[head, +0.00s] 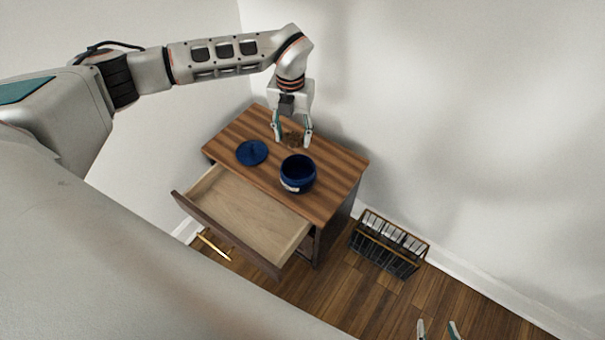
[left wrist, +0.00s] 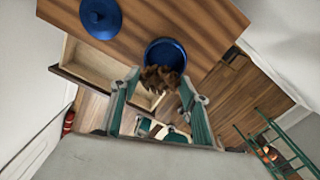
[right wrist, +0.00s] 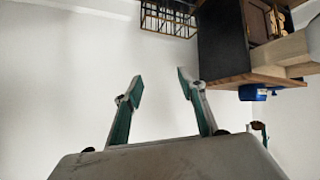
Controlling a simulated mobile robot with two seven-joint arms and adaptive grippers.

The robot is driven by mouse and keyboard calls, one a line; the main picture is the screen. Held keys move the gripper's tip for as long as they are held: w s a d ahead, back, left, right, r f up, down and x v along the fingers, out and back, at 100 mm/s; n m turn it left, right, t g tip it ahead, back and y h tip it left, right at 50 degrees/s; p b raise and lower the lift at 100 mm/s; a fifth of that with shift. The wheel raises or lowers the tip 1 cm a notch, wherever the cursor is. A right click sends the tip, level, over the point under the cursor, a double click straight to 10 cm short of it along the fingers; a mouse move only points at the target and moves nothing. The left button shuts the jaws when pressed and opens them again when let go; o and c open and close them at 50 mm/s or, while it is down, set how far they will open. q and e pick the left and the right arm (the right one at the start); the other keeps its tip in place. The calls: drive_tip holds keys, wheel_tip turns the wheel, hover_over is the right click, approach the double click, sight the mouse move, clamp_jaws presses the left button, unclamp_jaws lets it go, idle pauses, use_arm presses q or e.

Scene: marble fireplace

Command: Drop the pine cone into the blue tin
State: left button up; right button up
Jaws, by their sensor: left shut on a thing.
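The blue tin (head: 298,174) stands open on the wooden cabinet top, with its round blue lid (head: 252,152) lying to its left. My left gripper (head: 292,142) is shut on the brown pine cone (head: 292,138), behind the tin in the head view. In the left wrist view the pine cone (left wrist: 160,79) sits between the fingers and overlaps the near part of the tin (left wrist: 166,52); the lid (left wrist: 101,17) is at upper left. My right gripper (right wrist: 155,90) is open and empty, low and away from the cabinet; its fingertips show at the head view's bottom edge (head: 438,328).
The cabinet (head: 340,165) has its front drawer (head: 245,215) pulled out and empty. A black wire rack (head: 388,245) stands on the floor to the right of the cabinet. White walls are behind and to the right.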

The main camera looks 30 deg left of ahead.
use_arm(q)
wheel_tip(320, 180, down, 4)
drive_tip(key=shift+s+f+b, duration=0.1)
drive_tip(key=shift+s+b, duration=0.05)
drive_tip(key=shift+b, duration=0.9)
drive_tip(key=shift+f+b, duration=0.45)
drive_tip(key=shift+f, duration=0.05)
use_arm(e)
drive_tip(key=shift+w+a+r+y, duration=0.3)
drive_tip(key=shift+w+a+r, duration=0.15)
drive_tip(key=shift+w+a, duration=0.35)
drive_tip(key=shift+d, duration=0.15)
use_arm(q)
drive_tip(key=o, duration=0.9)
drive_tip(key=shift+c, duration=0.2)
drive_tip(key=shift+o, duration=0.3)
use_arm(e)
drive_tip(key=shift+f, duration=0.1)
use_arm(q)
wheel_tip(320, 180, up, 12)
use_arm(e)
drive_tip(key=shift+s, duration=0.1)
